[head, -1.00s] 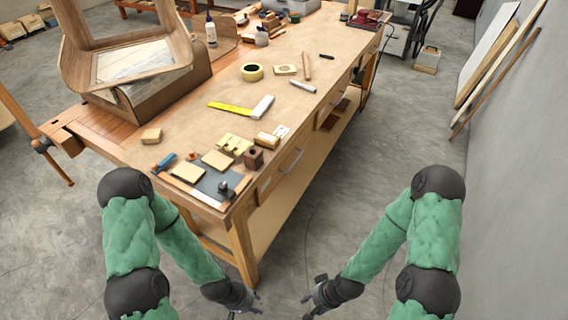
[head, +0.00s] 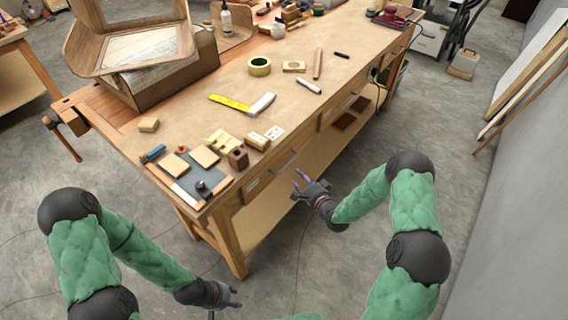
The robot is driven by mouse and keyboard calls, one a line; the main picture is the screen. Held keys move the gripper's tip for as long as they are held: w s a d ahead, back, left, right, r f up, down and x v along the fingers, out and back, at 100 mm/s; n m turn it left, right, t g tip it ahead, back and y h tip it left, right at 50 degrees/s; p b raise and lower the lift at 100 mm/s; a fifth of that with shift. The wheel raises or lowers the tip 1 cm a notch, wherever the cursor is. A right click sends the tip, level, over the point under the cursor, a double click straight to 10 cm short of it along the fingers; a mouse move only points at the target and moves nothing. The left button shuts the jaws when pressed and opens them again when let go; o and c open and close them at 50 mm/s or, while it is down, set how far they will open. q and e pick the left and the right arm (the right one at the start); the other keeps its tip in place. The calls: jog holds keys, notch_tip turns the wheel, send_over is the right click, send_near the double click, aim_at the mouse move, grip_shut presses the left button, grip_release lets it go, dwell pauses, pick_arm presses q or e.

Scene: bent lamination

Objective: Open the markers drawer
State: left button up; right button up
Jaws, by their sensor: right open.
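The workbench has drawers along its long right side. The nearest drawer front (head: 262,182) is closed, with a metal bar handle (head: 285,163) and a small pale label too small to read. A farther closed drawer front (head: 335,112) shows beyond it. I cannot tell which one is the markers drawer. My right gripper (head: 297,183) is open and empty, close to the near drawer's handle, its fingers toward the bench; contact is not visible. My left gripper (head: 226,304) appears open and empty, low over the floor in front of the bench's near corner.
The bench top (head: 200,125) holds a yellow-and-white square (head: 243,103), tape (head: 259,66), wood blocks and a dark mat (head: 212,180). A lower shelf (head: 265,210) runs beneath the drawers.

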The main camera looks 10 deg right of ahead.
aim_at(288, 163)
jog(key=b+x, duration=0.2)
jog(key=x, duration=0.6)
jog(key=shift+w+f, duration=0.1)
jog(key=shift+f, duration=0.1)
jog(key=shift+x, duration=0.75)
jog(key=shift+r, duration=0.15)
grip_shut()
